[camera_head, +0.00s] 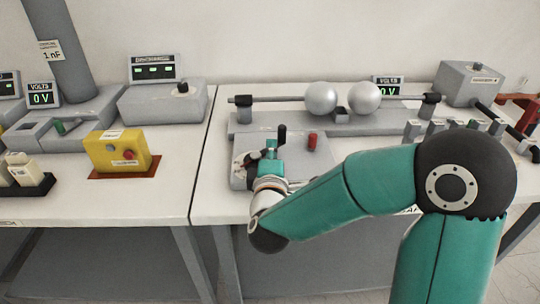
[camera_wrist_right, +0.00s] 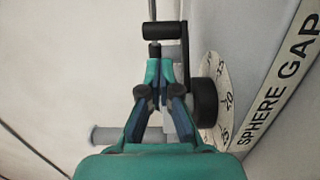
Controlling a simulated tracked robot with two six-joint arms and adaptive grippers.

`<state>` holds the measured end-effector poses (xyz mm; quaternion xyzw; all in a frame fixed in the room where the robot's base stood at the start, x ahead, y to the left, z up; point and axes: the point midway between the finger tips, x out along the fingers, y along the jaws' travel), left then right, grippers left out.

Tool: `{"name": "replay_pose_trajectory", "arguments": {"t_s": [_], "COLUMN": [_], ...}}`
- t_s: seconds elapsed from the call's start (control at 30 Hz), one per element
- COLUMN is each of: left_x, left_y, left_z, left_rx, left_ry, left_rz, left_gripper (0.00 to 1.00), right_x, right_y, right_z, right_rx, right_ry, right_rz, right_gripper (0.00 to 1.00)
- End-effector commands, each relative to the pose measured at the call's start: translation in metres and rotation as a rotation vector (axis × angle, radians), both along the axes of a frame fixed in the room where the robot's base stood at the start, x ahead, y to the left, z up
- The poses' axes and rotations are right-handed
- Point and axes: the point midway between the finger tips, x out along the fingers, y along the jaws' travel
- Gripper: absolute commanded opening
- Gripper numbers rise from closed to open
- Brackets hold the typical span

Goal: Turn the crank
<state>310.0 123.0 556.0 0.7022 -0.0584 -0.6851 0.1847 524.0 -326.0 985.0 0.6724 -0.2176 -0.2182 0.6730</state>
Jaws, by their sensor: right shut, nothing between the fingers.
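The crank (camera_wrist_right: 185,62) shows in the right wrist view as a black arm with a black handle (camera_wrist_right: 165,31) and a round black hub on a pale numbered dial (camera_wrist_right: 222,72). In the head view, the upright crank handle (camera_head: 282,134) stands just beyond my right gripper (camera_head: 270,150). In the right wrist view, the green fingers of my right gripper (camera_wrist_right: 160,68) are shut with nothing between them, just short of the handle and beside the crank arm. I cannot tell whether they touch it. My left gripper is out of view.
The crank's grey box carries a red knob (camera_head: 312,141). Two silver spheres (camera_head: 321,98) sit on a rod behind it. A yellow box (camera_head: 118,150) stands on the left table. Clear white tabletop (camera_head: 215,200) lies left of my arm.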

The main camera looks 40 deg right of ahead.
Motion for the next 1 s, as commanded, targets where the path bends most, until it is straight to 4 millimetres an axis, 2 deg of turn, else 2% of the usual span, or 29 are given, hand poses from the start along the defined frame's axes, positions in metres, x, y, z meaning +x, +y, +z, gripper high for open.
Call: {"name": "replay_pose_trajectory", "arguments": {"t_s": [0.1, 0.33, 0.77, 1.0], "left_x": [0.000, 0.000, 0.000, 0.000], "left_y": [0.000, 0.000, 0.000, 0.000], "left_z": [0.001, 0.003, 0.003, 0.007], "left_rx": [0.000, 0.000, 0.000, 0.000], "left_ry": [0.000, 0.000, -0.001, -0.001], "left_rz": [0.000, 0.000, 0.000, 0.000], "left_gripper": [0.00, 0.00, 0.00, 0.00], "right_x": [0.018, 0.040, 0.045, 0.049], "right_y": [-0.013, -0.027, -0.028, -0.021], "right_z": [0.000, 0.000, 0.000, 0.000], "right_rx": [0.000, 0.001, 0.000, 0.001], "right_ry": [0.000, 0.001, 0.000, 0.002], "right_rz": [-0.002, 0.002, 0.005, 0.002], "right_gripper": [0.00, 0.00, 0.00, 0.00]}}
